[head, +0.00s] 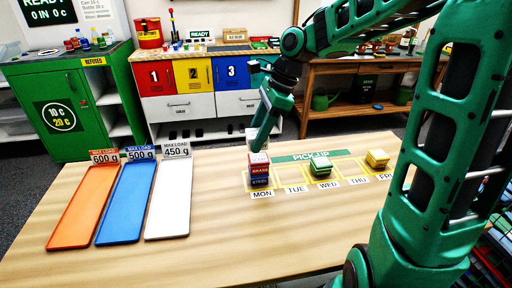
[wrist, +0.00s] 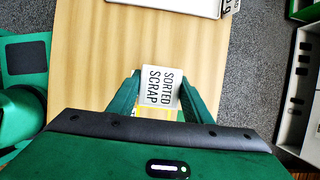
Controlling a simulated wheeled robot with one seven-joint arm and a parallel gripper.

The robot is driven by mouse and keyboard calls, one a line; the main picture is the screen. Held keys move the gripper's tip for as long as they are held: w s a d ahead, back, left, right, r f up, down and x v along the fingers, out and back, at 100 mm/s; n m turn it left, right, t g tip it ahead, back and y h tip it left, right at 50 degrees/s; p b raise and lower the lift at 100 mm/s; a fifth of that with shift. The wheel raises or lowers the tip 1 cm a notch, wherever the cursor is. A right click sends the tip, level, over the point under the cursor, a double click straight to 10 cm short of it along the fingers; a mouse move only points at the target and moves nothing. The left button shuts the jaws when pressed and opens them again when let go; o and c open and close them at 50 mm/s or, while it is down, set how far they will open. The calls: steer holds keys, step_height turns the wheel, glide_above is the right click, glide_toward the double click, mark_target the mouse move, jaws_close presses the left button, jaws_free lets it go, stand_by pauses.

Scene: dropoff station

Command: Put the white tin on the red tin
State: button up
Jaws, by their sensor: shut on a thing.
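My gripper (head: 259,146) reaches down over the MON square in the head view. In the wrist view, my gripper (wrist: 157,90) is shut on the white tin (wrist: 160,86), whose pale face reads SORTED SCRAP. My fingertips are right by the top of this stack. I cannot tell whether the white tin touches the red tin.
Orange (head: 82,208), blue (head: 126,203) and white (head: 168,200) trays lie on the left of the wooden table (head: 225,235). The table front is clear.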

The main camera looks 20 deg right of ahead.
mark_target(258, 157)
steer(key=shift+w+d+f, duration=0.25)
steer(key=shift+d+f, duration=0.1)
steer(key=shift+d, duration=0.05)
steer(key=shift+f, duration=1.95)
steer(key=o, duration=1.2)
steer(key=shift+f, duration=0.1)
steer(key=w+v, duration=0.1)
steer(key=v, duration=1.1)
steer(key=s+d+f+n+h, duration=0.1)
steer(key=s+d+f+n, duration=0.2)
steer(key=s, duration=0.6)
steer(key=s+d+f+n+h, duration=0.1)
steer(key=s+d+f+n, duration=0.2)
steer(key=s, duration=0.6)
steer(key=s+d+f+n+g+h, duration=0.1)
steer(key=s+d+f+n, duration=0.3)
steer(key=s, duration=0.5)
steer(key=d+n+h, duration=0.1)
steer(key=d+n, duration=0.1)
steer(key=n, duration=0.1)
steer(key=shift+s+d+n, duration=0.3)
steer(key=shift+n, duration=0.1)
